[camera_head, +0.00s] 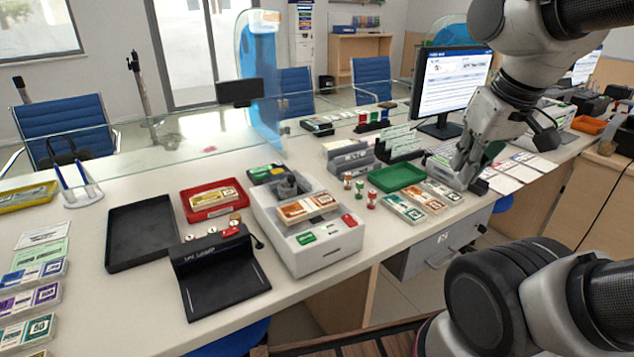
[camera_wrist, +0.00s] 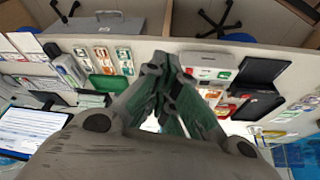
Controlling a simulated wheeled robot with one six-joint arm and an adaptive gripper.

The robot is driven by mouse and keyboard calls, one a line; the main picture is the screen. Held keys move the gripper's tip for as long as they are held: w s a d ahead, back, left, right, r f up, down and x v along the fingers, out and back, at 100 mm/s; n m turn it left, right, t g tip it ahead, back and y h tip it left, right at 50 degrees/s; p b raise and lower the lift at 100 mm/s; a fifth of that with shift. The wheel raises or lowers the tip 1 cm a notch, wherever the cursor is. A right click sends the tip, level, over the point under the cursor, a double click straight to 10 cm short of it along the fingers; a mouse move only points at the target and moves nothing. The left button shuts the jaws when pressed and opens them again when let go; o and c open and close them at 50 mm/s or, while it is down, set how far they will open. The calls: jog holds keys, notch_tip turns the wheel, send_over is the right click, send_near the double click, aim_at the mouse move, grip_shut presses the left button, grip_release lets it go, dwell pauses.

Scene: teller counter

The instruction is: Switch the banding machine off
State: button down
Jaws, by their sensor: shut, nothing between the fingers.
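The white banding machine (camera_head: 330,257) stands on the counter with a banknote bundle (camera_head: 308,207) on its top. A green button (camera_head: 306,238) and a red button (camera_head: 349,220) sit on its front part. The machine also shows in the wrist view (camera_wrist: 206,60), just right of my fingertips. My gripper (camera_head: 462,178) is shut and empty, well to the right of the machine in the head view, over the counter near banknote bundles. In the wrist view my closed fingers (camera_wrist: 163,66) hide part of the counter.
A black device (camera_head: 218,275) stands left of the machine, with a red tray (camera_head: 215,200) and a black tray (camera_head: 140,232) beyond. Small stamps (camera_head: 371,200) and a green tray (camera_head: 396,177) lie between machine and gripper. A monitor (camera_head: 450,85) and glass screen (camera_head: 150,140) stand behind.

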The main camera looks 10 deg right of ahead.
jog(key=w+a+f+n+g, duration=0.3)
jog(key=w+a+f+n, duration=0.2)
jog(key=w+a+n, duration=0.3)
jog(key=n, duration=1.3)
send_over(341, 221)
jog(key=s, duration=0.2)
jog(key=shift+s+d+f, duration=0.1)
jog(key=shift+d+f, duration=0.25)
jog(key=shift+f, duration=0.1)
jog(key=shift+f, duration=0.1)
jog(key=f, duration=0.4)
jog(key=w+f, duration=0.1)
jog(key=f, duration=0.8)
jog(key=shift+w+a+f, duration=0.2)
jog(key=shift+w+f, duration=0.1)
jog(key=shift+f, duration=0.1)
